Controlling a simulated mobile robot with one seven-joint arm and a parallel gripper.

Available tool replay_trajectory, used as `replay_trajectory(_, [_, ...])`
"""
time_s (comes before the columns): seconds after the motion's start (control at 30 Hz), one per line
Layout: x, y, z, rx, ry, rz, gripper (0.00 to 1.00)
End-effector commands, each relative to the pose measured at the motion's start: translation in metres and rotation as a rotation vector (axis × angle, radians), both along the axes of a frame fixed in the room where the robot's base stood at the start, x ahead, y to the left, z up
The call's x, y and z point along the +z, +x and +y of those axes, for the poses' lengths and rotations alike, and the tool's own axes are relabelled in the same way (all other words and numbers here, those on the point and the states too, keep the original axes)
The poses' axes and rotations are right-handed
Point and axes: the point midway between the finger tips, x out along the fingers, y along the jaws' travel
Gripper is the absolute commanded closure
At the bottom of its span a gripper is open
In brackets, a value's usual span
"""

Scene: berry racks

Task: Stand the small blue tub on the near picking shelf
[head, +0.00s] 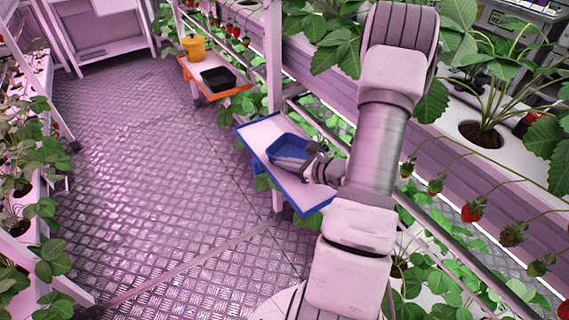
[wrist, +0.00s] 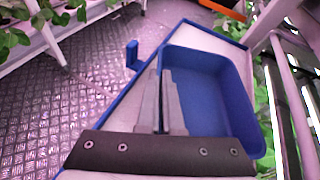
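The small blue tub (head: 287,145) is upright over the white top of the near picking shelf (head: 262,130), which has a blue edge. I cannot tell whether its base touches the shelf. My gripper (head: 308,163) reaches it from the right in the head view. In the wrist view, my gripper's two fingers (wrist: 161,100) are close together on the left wall of the tub (wrist: 205,95), one inside and one outside. The fingers hide part of that wall. The tub looks empty. The shelf's blue edge (wrist: 118,100) runs along the left of it.
A small blue tab (wrist: 131,55) stands at the near shelf's edge. Strawberry plants and rack rails line the right. The metal floor (head: 150,190) is clear.

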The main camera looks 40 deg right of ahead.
Motion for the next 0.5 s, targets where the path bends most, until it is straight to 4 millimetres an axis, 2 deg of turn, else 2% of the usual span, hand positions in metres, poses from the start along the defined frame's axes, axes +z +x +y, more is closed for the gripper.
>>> replay_trajectory(0.27, [-0.0039, 0.0002, 0.0001, 0.000, -0.001, 0.000, 1.00])
replay_trajectory(0.43, [-0.0019, 0.0001, 0.0001, 0.000, -0.001, 0.000, 0.69])
replay_trajectory(0.5, [-0.0019, 0.0001, 0.0001, 0.000, -0.001, 0.000, 0.67])
